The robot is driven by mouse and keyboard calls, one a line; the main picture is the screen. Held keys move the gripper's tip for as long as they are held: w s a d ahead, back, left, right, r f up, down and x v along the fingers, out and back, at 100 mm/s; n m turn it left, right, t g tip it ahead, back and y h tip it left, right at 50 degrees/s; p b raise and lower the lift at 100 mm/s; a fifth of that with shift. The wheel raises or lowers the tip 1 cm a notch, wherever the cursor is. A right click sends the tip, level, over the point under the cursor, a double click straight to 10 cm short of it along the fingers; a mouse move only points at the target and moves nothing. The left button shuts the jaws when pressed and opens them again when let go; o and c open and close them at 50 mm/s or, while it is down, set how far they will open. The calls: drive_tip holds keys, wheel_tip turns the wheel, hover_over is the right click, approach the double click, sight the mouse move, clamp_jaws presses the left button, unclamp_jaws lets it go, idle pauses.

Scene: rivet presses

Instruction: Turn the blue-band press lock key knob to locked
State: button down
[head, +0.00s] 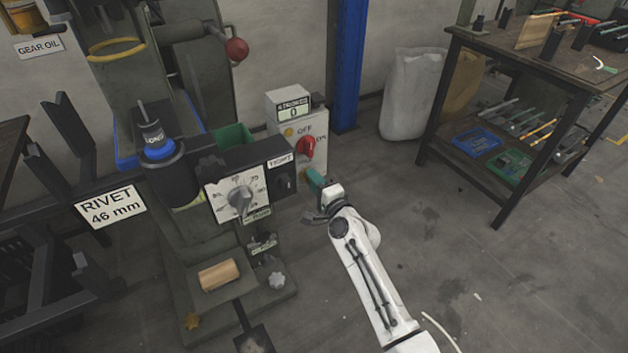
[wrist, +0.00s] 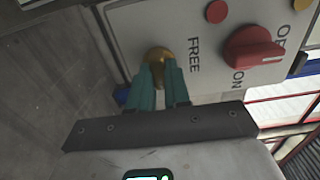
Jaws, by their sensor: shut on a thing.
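The press with a blue band (head: 160,150) stands left of centre in the head view. Its control box (head: 283,128) carries the lock key knob, a small brass knob (wrist: 158,55) low on the front face in the wrist view. The word FREE is printed beside the knob. My gripper (head: 314,180) reaches the box from the right, and its teal fingers are shut on the brass knob in the wrist view (wrist: 161,75). The fingertips cover part of the knob, so its exact angle is hard to tell.
A red switch (head: 306,146) marked OFF and ON sits above the knob, close to my fingers. A dial panel (head: 238,200) juts out left of the box. A blue post (head: 349,65) stands behind. The floor to the right is mostly clear up to a workbench (head: 570,70).

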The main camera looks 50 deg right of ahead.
drive_tip(key=shift+f, duration=0.1)
drive_tip(key=c, duration=1.1)
unclamp_jaws()
drive_tip(key=v, duration=1)
drive_tip(key=shift+s, duration=0.4)
drive_tip(key=shift+a, duration=0.1)
